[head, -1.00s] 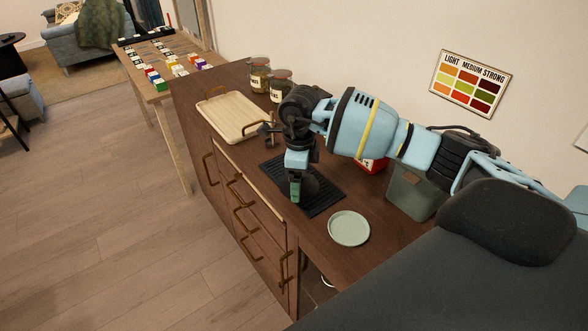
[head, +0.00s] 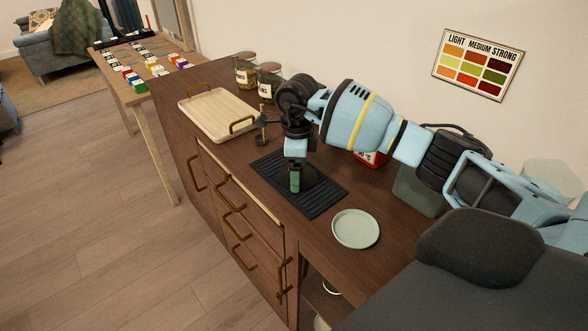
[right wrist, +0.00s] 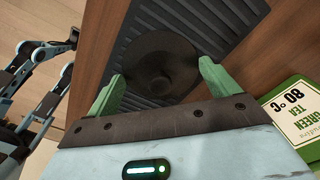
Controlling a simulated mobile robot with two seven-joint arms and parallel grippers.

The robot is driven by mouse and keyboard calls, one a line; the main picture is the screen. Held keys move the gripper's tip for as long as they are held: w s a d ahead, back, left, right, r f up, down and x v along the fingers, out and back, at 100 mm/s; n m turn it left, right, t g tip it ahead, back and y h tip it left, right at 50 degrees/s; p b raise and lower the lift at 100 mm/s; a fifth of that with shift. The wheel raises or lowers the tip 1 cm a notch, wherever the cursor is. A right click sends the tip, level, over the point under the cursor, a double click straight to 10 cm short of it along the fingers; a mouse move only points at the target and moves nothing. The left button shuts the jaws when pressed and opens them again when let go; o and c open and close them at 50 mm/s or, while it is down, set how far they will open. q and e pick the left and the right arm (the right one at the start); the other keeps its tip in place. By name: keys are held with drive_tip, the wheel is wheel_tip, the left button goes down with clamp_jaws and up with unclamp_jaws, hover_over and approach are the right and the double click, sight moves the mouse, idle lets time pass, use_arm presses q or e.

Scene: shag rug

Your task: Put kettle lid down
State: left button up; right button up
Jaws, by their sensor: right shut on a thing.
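My right gripper (head: 296,184) is over the ribbed black mat (head: 318,203) on the wooden counter. In the right wrist view my right gripper (right wrist: 162,82) has its green fingers on either side of a dark round kettle lid (right wrist: 150,52), with a knob at its middle, and is shut on it. In the head view the lid (head: 312,176) is a dark shape partly hidden behind the fingers. It is over the mat; I cannot tell whether it touches it. No kettle can be made out. My left gripper is not clearly seen.
A pale green plate (head: 356,229) lies at the counter's near end. A cream tray (head: 215,116) with handles and two glass jars (head: 246,70) stand farther back. A red tin (head: 372,159) and a grey-green container (head: 417,190) are behind my right arm. A green tea box (right wrist: 296,115) shows in the wrist view.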

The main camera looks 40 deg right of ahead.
drive_tip(key=shift+r, duration=0.2)
drive_tip(key=shift+f, duration=0.2)
drive_tip(key=o, duration=0.8)
drive_tip(key=shift+c, duration=0.2)
wheel_tip(320, 180, up, 12)
drive_tip(key=shift+r, duration=0.2)
drive_tip(key=shift+f, duration=0.1)
